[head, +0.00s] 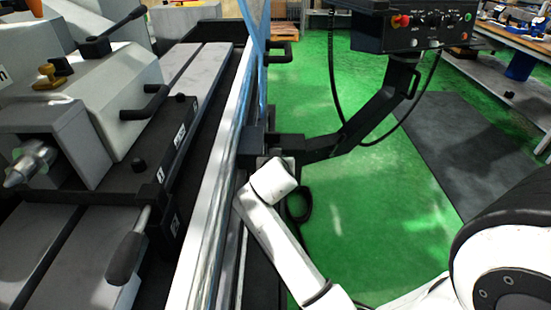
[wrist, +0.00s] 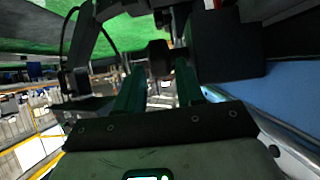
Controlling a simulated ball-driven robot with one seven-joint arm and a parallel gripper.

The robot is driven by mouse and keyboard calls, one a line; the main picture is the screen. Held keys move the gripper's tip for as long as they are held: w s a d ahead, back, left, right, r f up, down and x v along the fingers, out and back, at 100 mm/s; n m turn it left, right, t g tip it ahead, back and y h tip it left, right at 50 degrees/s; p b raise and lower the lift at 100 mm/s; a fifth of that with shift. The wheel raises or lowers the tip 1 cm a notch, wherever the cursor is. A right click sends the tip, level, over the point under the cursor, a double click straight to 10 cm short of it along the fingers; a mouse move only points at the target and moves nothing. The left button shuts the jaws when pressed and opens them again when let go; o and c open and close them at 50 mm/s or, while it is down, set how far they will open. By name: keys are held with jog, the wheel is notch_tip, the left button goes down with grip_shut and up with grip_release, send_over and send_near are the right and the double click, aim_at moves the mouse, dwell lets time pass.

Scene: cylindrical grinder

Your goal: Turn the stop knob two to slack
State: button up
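In the wrist view a dark round knob (wrist: 158,57) shows just past and between the fingertips of my gripper (wrist: 159,78). It may be stop knob two, but no label on it can be read. The two dark green fingers stand apart with a gap between them. I cannot tell whether either finger touches the knob. In the head view my white arm reaches to the machine's right side, and my gripper and this knob are hidden there.
A dark bracket arm (head: 365,115) carries a control box (head: 415,28) with a red button, right of the machine. A hanging cable (head: 335,85) loops beside it. A dark block (wrist: 226,45) stands right of the fingers. Green floor (head: 380,200) lies open beyond.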

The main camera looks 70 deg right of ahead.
jog(key=v, duration=0.6)
jog(key=shift+a+r, duration=0.15)
jog(key=shift+a, duration=0.1)
jog(key=shift+s, duration=0.2)
